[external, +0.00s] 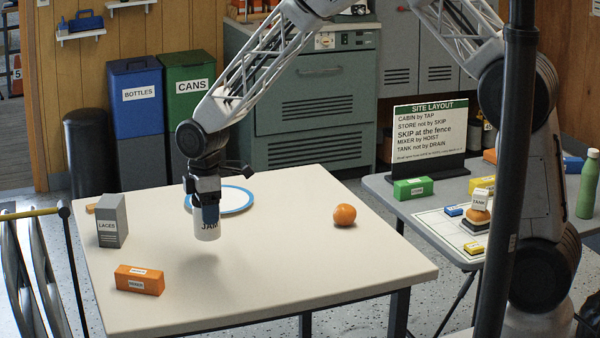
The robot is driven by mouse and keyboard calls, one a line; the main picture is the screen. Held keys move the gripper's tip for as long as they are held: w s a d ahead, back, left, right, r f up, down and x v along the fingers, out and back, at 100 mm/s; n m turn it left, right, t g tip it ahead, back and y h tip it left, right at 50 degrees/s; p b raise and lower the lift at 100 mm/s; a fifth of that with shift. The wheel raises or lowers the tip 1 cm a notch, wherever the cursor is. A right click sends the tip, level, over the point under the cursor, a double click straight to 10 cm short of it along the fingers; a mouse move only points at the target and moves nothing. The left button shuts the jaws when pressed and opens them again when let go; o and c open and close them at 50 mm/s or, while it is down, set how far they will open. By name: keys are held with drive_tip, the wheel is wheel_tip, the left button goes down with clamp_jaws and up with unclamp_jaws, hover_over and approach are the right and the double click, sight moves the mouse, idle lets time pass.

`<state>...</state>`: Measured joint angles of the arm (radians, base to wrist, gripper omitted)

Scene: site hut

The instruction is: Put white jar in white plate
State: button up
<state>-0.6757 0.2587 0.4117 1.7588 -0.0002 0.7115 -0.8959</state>
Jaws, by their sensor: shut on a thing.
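The white jar (207,231), with dark letters reading "JAM", is in my gripper (208,212). My gripper is shut on its upper part and points straight down. The jar is upright, and a shadow on the table in front of it suggests it is held above the top. The white plate (236,199) with a blue rim lies flat on the table, behind and to the right of the jar. My gripper hides part of the plate's left side. The visible part of the plate is empty.
On the white table (300,265) are a grey box (112,220) at left, an orange block (139,280) at front left and an orange fruit (344,215) at right. The table's middle and front right are clear. A dark post (507,150) stands in the foreground at right.

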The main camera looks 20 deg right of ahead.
drive_tip(key=w+d+r, duration=0.1)
drive_tip(key=w+d, duration=1.5)
drive_tip(key=w, duration=0.2)
drive_tip(key=shift+d, duration=0.3)
drive_tip(key=shift+r, duration=0.1)
drive_tip(key=shift+w, duration=0.1)
drive_tip(key=w+a, duration=0.3)
drive_tip(key=w, duration=0.4)
drive_tip(key=w+a+f, duration=0.1)
drive_tip(key=w+a, duration=0.2)
drive_tip(key=w, duration=0.4)
drive_tip(key=shift+w+f, duration=0.25)
drive_tip(key=shift+w, duration=0.1)
drive_tip(key=shift+f, duration=1.75)
drive_tip(key=shift+f, duration=0.15)
